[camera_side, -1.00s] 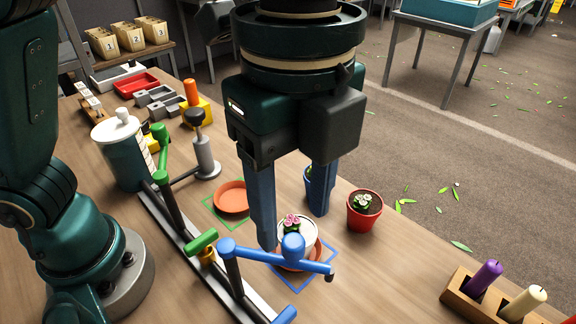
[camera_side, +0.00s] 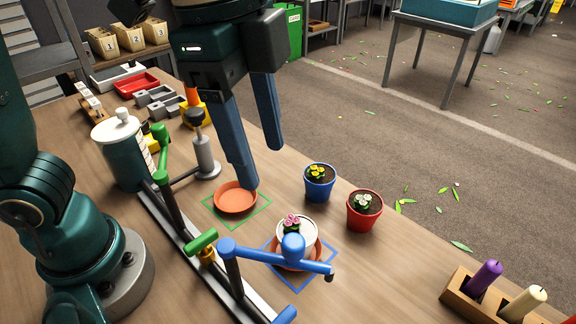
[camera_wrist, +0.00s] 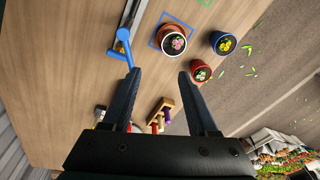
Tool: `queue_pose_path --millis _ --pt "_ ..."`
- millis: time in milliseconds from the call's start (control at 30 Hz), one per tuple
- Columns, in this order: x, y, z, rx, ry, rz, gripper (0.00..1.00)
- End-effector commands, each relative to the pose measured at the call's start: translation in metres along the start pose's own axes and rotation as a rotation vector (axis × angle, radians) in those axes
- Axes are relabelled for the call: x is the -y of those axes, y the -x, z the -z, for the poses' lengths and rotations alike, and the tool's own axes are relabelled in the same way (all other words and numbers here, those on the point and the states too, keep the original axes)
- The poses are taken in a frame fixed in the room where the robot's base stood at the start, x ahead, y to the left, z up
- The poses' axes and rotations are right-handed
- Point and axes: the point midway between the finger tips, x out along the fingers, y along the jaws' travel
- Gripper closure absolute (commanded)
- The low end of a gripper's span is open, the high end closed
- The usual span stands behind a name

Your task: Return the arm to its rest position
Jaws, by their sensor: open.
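My gripper (camera_side: 259,163) is open and empty, raised above the table in the side view, with its fingers apart near the saucer in the green square. In the wrist view my gripper (camera_wrist: 160,75) shows two spread fingers with nothing between them. A white pot with a pink-flowered plant (camera_side: 297,236) stands on a terracotta saucer inside the blue square (camera_side: 329,277); the pot also shows in the wrist view (camera_wrist: 174,43). An empty terracotta saucer (camera_side: 236,199) lies inside the green square (camera_side: 263,209).
A blue pot (camera_side: 319,188) with yellow flowers and a red pot (camera_side: 363,219) stand to the right. A rail with a blue tap (camera_side: 275,254) and green taps (camera_side: 202,242) runs along the left. A candle holder (camera_side: 460,290) is at the lower right.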

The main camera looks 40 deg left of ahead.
Motion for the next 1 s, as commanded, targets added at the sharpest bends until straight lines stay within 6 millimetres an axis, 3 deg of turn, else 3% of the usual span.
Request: queue_pose_path --millis 33,300,500,700,1000 --pt "0.006 0.001 -0.016 -0.022 0.112 0.027 0.41" --pt "0.017 -0.015 -0.085 -0.143 0.667 0.16 0.41" --pt "0.013 -0.037 -0.122 -0.23 0.996 0.245 0.41" --pt "0.01 -0.05 -0.138 -0.274 1.145 0.283 0.41" --pt "0.009 -0.052 -0.139 -0.276 1.159 0.285 0.41"
